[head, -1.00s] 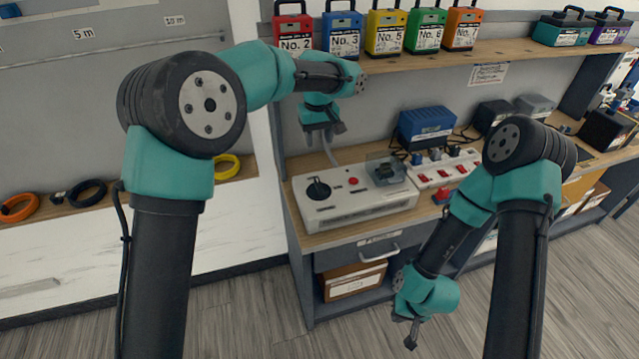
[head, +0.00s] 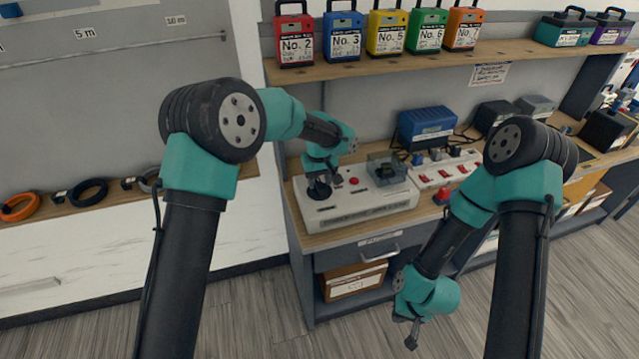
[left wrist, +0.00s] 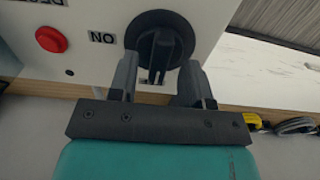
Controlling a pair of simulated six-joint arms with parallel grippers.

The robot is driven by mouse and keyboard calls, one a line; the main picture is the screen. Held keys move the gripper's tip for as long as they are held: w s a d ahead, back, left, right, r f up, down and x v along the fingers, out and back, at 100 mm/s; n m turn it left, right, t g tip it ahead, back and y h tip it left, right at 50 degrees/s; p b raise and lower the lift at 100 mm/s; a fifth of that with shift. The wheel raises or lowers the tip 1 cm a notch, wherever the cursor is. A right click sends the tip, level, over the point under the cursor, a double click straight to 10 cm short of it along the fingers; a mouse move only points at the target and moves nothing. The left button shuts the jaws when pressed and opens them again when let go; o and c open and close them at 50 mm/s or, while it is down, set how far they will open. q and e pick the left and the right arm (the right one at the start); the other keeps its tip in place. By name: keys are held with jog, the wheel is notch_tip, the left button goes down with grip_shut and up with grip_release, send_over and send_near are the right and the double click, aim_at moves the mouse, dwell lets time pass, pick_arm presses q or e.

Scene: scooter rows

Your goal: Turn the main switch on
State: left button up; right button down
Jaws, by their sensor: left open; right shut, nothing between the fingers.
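The main switch is a black rotary knob (left wrist: 160,45) on the top left of a pale control box (head: 365,211). In the left wrist view, a label "ON" (left wrist: 102,38) is beside the knob, and a second label below it is partly hidden. My left gripper (left wrist: 158,82) is open, with its fingers on either side of the knob's lower part; I cannot tell whether they touch it. In the head view my left gripper (head: 320,183) is right at the knob and largely covers it. My right gripper (head: 411,341) is shut and empty, low in front of the bench.
A red button (head: 353,181) and a clear-covered part (head: 386,168) are on the same box. A power strip (head: 445,168) and blue unit (head: 426,128) stand to the right. A shelf (head: 400,65) with coloured numbered cases hangs above.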

pick_arm(q)
jog(key=shift+f, duration=0.75)
jog(key=shift+c, duration=0.3)
grip_shut()
